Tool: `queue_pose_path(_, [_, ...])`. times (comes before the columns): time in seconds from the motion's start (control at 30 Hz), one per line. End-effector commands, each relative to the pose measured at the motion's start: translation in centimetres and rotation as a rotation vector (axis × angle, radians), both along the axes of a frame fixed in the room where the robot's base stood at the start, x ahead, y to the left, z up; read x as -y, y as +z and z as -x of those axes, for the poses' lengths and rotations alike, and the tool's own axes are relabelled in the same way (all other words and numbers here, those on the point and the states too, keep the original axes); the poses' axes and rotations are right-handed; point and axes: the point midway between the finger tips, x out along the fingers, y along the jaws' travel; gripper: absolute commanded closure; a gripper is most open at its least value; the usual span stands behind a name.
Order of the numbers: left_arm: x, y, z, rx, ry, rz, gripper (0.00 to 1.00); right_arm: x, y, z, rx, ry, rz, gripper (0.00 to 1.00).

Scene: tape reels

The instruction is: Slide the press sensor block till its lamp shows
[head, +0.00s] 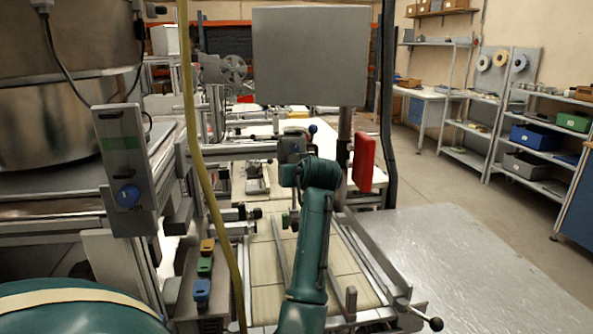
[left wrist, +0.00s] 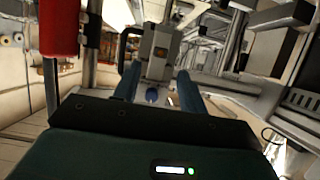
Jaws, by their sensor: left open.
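The press sensor block, a small grey block, sits on a horizontal metal bar (head: 238,149), behind my left arm's wrist; I see part of the block (head: 291,147) in the head view. In the left wrist view the grey block (left wrist: 158,50) stands just beyond and between the fingertips. My left gripper (left wrist: 157,82) is open, with two blue fingers pointing at the block. I cannot tell whether the fingers touch it. In the head view my left wrist hides the fingers. I cannot make out a lit lamp on the block. My right gripper is not in view.
A red box (head: 363,162) hangs on the post close right of my wrist. A yellow hose (head: 195,130) runs down left of my arm. A grey panel (head: 310,55) stands above. Coloured blocks (head: 204,267) sit lower left. A bare metal table (head: 470,265) lies right.

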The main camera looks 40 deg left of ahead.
Motion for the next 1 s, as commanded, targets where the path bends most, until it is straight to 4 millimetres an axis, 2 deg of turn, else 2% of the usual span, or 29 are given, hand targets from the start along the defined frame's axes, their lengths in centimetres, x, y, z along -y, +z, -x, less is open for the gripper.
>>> queue_pose_path(0.1, [-1.8, -0.7, -1.4, -0.003, 0.001, -0.001, 0.58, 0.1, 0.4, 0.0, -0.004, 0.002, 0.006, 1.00])
queue_pose_path(0.3, [-3.6, -1.8, -2.8, -0.001, 0.000, 0.001, 0.58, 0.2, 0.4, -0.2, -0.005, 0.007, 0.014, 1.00])
queue_pose_path(0.7, [-4.1, -2.2, -3.3, 0.001, -0.001, 0.001, 0.58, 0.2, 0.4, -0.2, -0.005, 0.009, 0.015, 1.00])
queue_pose_path(1.0, [-4.1, -2.2, -3.3, 0.001, -0.001, 0.001, 0.81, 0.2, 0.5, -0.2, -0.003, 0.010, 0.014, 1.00])
